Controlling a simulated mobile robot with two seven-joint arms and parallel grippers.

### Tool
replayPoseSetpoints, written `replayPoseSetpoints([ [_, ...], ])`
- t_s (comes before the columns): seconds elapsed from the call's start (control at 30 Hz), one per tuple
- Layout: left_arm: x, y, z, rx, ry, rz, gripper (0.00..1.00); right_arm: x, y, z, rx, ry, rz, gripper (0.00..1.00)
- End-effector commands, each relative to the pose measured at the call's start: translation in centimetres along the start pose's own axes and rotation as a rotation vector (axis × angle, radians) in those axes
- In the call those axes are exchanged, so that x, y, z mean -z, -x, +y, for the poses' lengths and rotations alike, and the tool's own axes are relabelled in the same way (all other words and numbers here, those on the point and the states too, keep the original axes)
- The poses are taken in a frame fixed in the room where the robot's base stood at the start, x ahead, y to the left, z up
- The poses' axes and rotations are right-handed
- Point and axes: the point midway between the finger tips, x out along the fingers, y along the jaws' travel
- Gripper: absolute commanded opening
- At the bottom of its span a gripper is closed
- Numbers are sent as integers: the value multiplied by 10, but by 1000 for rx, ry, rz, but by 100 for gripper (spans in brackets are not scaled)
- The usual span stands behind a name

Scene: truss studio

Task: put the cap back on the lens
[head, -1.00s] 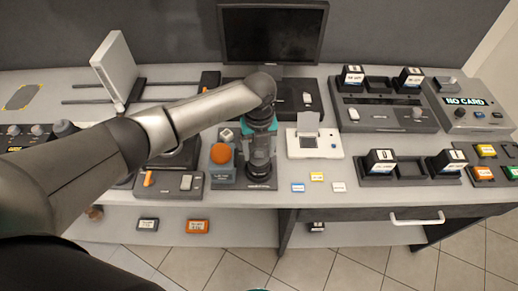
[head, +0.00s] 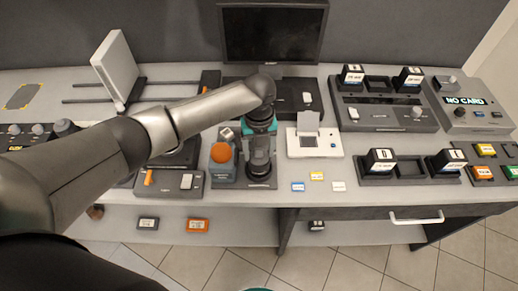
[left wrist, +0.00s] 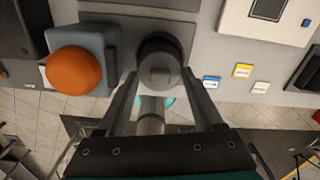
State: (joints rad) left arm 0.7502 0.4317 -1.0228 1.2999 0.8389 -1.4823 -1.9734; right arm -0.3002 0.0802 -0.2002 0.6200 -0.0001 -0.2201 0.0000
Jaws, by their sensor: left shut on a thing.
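My left gripper (head: 260,140) points down over the lens stand, beside the orange button. In the left wrist view its two fingers (left wrist: 160,76) are shut on a dark round cap (left wrist: 160,75) with a small raised block on top. The black lens (head: 259,164) stands upright on a dark grey base (head: 262,184). In the left wrist view the cap covers most of the lens, and the base (left wrist: 120,30) shows around it. The cap appears lined up with the lens, but I cannot tell whether it is fully seated. My right gripper is not in view.
A large orange button (head: 222,152) on a grey box stands close left of the lens. A white device (head: 316,143) with a raised flap is to the right. Small coloured cards (head: 317,176) lie near the table's front edge. A monitor (head: 272,35) stands behind.

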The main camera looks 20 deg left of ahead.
Motion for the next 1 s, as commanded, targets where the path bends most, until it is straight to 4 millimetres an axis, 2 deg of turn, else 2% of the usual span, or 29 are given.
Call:
replayPoseSetpoints([
  [0.47, 0, 0, 0, 0, -1, 0, 17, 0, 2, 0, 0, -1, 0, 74],
  [0.5, 0, 0, 0, 0, -1, 0, 69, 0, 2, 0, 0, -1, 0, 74],
  [0.77, 0, 0, 0, 0, -1, 0, 99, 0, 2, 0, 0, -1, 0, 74],
  [1.0, 0, 0, 0, 0, 0, 0, 100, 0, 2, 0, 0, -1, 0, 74],
])
